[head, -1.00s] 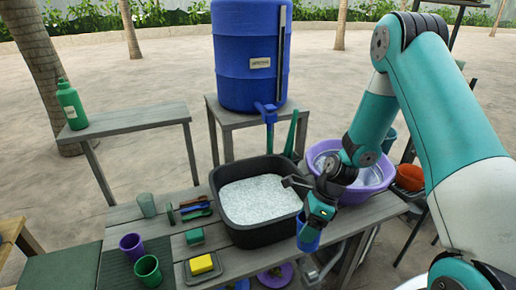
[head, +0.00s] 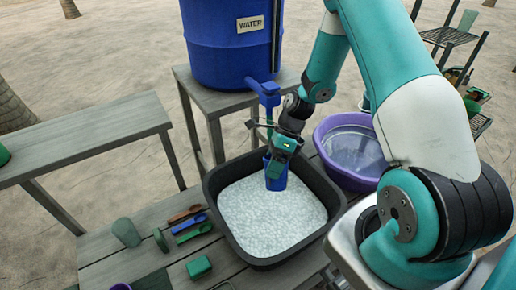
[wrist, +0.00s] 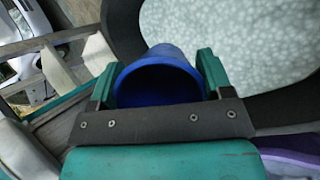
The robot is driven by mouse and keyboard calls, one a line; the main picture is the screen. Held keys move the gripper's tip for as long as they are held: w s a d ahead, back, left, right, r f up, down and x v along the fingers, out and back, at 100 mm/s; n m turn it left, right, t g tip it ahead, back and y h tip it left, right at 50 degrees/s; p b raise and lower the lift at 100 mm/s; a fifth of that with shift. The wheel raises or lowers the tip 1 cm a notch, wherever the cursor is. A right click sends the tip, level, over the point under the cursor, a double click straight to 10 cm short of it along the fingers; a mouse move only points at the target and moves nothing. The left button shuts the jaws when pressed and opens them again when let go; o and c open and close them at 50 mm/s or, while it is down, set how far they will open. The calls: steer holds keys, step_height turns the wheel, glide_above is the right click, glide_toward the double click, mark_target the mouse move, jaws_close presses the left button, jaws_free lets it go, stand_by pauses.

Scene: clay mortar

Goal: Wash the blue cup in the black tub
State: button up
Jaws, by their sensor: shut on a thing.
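I cannot tell whether the cup touches the foam. In the wrist view the blue cup (wrist: 158,86) sits between the two green fingers, its open mouth toward the camera. The tub's dark wall (wrist: 122,30) and the pale foam (wrist: 235,40) lie beyond it.
A purple basin (head: 330,165) stands right of the tub. The blue water barrel (head: 225,50) and its tap (head: 265,88) are behind. A grey-green cup (head: 126,232), several coloured utensils (head: 189,225) and a green sponge (head: 199,267) lie on the table left of the tub.

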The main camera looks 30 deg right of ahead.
steer(key=shift+w+d+f, duration=0.1)
steer(key=shift+w+f, duration=0.05)
steer(key=shift+w, duration=0.25)
step_height(320, 180, down, 18)
steer(key=b, duration=1.8)
steer(key=shift+f+b, duration=0.15)
steer(key=shift+b, duration=0.15)
steer(key=shift+f, duration=0.2)
steer(key=shift+f, duration=0.4)
steer(key=shift+r+p, duration=0.2)
steer(key=shift+p, duration=0.25)
